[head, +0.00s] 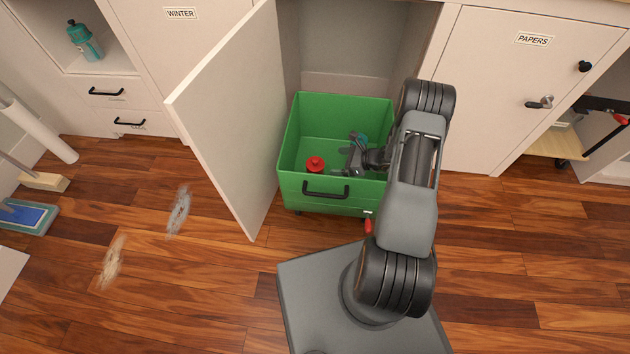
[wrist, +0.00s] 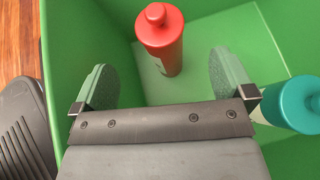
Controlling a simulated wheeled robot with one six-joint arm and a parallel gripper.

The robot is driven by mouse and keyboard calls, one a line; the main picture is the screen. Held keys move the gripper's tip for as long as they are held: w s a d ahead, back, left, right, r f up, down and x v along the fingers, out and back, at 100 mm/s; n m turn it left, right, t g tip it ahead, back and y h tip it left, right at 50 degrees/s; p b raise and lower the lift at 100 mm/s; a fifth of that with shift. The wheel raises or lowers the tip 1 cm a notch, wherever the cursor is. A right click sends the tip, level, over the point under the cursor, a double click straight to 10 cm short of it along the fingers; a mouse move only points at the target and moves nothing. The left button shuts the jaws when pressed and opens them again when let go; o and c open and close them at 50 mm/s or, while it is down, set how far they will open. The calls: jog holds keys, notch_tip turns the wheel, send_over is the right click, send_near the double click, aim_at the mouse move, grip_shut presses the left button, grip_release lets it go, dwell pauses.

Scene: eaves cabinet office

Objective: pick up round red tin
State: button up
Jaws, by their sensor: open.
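A round red tin (head: 315,163), a cylinder with a small knob on top, stands inside the green bin (head: 300,197), left of its middle. It also shows in the wrist view (wrist: 162,42), where it stands beyond the fingertips and roughly between their lines, apart from both. My gripper (head: 345,161) is inside the bin to the right of the tin and is open and empty. Its two fingers (wrist: 162,76) are spread in the wrist view. The tin's lower end is partly out of sight in the head view.
A teal object (wrist: 298,104) is in the bin close to my right finger; it shows behind my gripper in the head view (head: 361,139). The bin stands before an open cabinet, its white door (head: 228,120) swung out at left. A red-handled item (head: 368,225) is at the bin's front.

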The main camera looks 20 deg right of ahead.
aim_at(315, 163)
jog(key=b+x, duration=0.4)
jog(key=x, duration=0.6)
jog(key=shift+w+a+f, duration=0.1)
jog(key=shift+a+f, duration=0.05)
jog(key=shift+a, duration=0.1)
jog(key=shift+c, duration=0.4)
jog(key=c, duration=1.4)
